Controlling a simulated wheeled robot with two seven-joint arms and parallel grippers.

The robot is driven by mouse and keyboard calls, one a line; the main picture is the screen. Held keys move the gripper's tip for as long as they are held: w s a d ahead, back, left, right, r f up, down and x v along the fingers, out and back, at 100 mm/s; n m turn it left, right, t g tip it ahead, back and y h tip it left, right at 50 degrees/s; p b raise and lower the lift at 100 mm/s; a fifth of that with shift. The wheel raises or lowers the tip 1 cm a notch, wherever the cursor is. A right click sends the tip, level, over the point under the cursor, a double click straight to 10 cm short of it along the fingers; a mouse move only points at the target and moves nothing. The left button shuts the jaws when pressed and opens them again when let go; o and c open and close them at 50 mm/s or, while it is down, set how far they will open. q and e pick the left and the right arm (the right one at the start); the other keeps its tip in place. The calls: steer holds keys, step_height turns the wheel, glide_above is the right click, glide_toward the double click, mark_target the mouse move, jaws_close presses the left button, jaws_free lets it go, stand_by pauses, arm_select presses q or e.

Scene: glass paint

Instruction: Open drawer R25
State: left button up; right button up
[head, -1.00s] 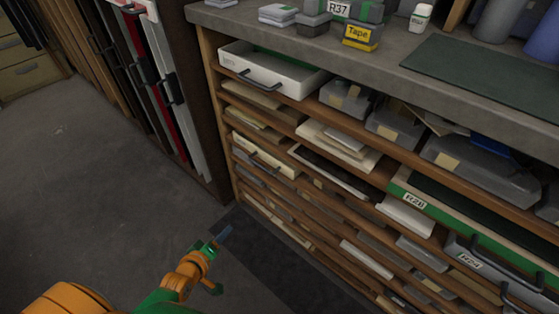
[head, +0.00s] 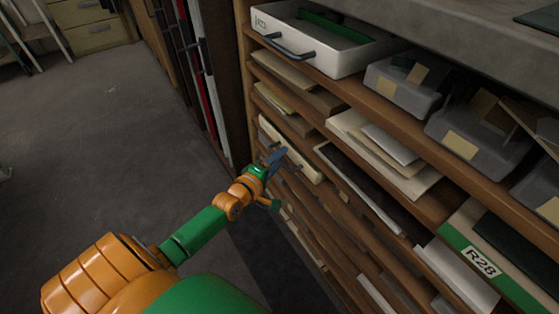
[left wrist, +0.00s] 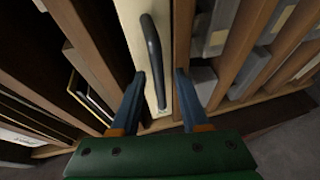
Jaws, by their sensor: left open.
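A narrow cream drawer front (head: 308,172) with a dark bar handle sits in the wooden cabinet, at the left end of its rows. No R25 label can be read on it, so I cannot tell whether it is that drawer. My left gripper (head: 276,157) is in front of this drawer and covers part of it. In the left wrist view the left gripper (left wrist: 161,76) is open, and the dark handle (left wrist: 152,55) shows between its two blue fingers. I cannot tell whether the fingers touch it. My right gripper is not in view.
A white tray drawer (head: 330,52) with a dark handle stands out above. A drawer labelled R28 (head: 482,262) is at lower right. Grey boxes (head: 403,88) and stacked sheets (head: 385,150) fill other shelves. Free floor (head: 110,130) lies to the left.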

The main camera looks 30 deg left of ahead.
arm_select(q)
jaws_close()
stand_by(1.4)
